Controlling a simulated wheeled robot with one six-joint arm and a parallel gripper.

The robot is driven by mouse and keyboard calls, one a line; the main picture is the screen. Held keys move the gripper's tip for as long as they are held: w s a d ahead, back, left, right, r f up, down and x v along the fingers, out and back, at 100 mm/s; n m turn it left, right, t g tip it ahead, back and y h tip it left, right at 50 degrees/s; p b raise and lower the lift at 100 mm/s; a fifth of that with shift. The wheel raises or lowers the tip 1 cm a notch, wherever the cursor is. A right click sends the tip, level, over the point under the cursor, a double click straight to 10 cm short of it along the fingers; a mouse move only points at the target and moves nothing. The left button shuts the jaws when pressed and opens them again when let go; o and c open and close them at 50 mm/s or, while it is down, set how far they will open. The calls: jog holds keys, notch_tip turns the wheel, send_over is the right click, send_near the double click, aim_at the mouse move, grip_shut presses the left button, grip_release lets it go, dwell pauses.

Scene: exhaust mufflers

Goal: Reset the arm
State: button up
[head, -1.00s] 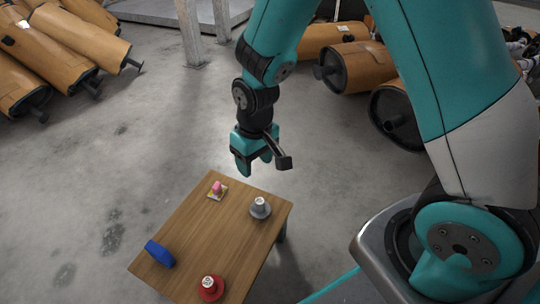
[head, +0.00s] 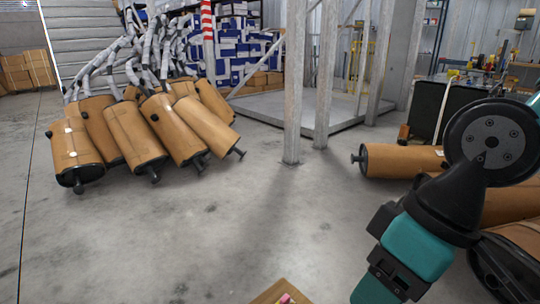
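My arm comes in from the right edge, teal and black, with a large round joint near the top right. My gripper (head: 388,280) is at the bottom right of the view and points down. Its fingertips are cut off by the lower edge, so I cannot tell whether it is open or shut. I see nothing held in the part that shows. A corner of the wooden table (head: 264,297) shows at the bottom edge, left of my gripper, with a bit of a pink object (head: 286,298) on it.
Several brown mufflers (head: 135,137) lie in a pile at the left. More mufflers (head: 398,160) lie at the right, behind my arm. Grey posts (head: 296,80) stand on and beside a low platform (head: 262,111). The concrete floor in the middle is clear.

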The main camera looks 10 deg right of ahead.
notch_tip(320, 180, up, 36)
jog(key=p, duration=3.4)
jog(key=shift+r, duration=0.2)
jog(key=shift+o, duration=0.4)
